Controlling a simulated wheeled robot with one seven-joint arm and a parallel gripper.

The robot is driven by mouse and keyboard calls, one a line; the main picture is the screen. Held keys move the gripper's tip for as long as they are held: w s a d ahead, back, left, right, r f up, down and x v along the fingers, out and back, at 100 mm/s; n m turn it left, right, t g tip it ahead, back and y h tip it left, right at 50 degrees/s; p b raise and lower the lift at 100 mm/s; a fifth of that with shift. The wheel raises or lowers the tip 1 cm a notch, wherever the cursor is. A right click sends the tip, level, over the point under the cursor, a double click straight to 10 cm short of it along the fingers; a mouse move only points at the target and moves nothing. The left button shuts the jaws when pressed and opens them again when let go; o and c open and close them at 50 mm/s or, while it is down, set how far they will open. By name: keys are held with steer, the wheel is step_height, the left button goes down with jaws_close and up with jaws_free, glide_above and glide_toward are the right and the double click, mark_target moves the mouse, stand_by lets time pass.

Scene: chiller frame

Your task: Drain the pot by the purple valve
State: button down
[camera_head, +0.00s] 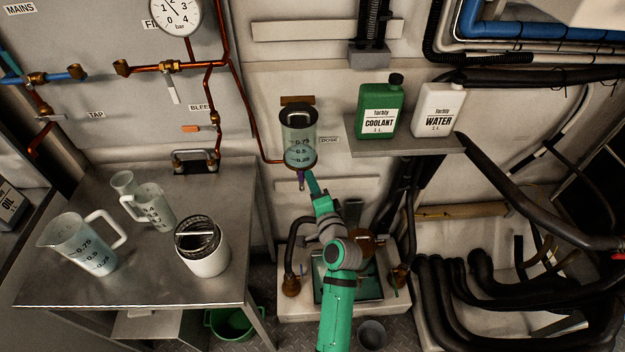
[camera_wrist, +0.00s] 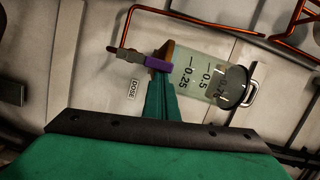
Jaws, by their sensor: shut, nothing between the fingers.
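The pot (camera_head: 299,137) is a clear graduated vessel with a dark lid, fixed to the wall beside the DOSE label. Liquid shows in its lower part. It also shows in the wrist view (camera_wrist: 205,82), lying sideways there. The purple valve (camera_head: 301,180) is below the pot; in the wrist view its purple handle (camera_wrist: 158,64) is at the pot's base. My gripper (camera_head: 311,176) is shut and empty, with its green fingertips (camera_wrist: 160,82) close to the purple handle. I cannot tell whether they touch it.
A shelf (camera_head: 400,147) right of the pot holds a green coolant bottle (camera_head: 380,108) and a white water bottle (camera_head: 437,110). A steel table (camera_head: 150,285) at left carries jugs and a white canister. A grey cup (camera_head: 371,334) stands on the floor; black hoses crowd the right.

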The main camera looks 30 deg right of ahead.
steer(key=s+d, duration=0.2)
steer(key=s, duration=0.9)
steer(key=s+a+f+n+g, duration=0.3)
steer(key=s+a+f+n, duration=0.3)
steer(key=s+a+f, duration=0.65)
steer(key=s+a+r+n+y, duration=0.1)
steer(key=s+a+r+n, duration=0.2)
steer(key=s+a+n, duration=0.2)
steer(key=s+a+r+n+t+y, duration=0.1)
steer(key=s+a+r+n, duration=0.3)
steer(key=s+a, duration=0.6)
steer(key=s+n, duration=0.2)
steer(key=s, duration=0.3)
steer(key=shift+s+a+n, duration=0.3)
steer(key=shift+s+a, duration=0.05)
steer(key=shift+a, duration=0.05)
steer(key=shift+r, duration=0.1)
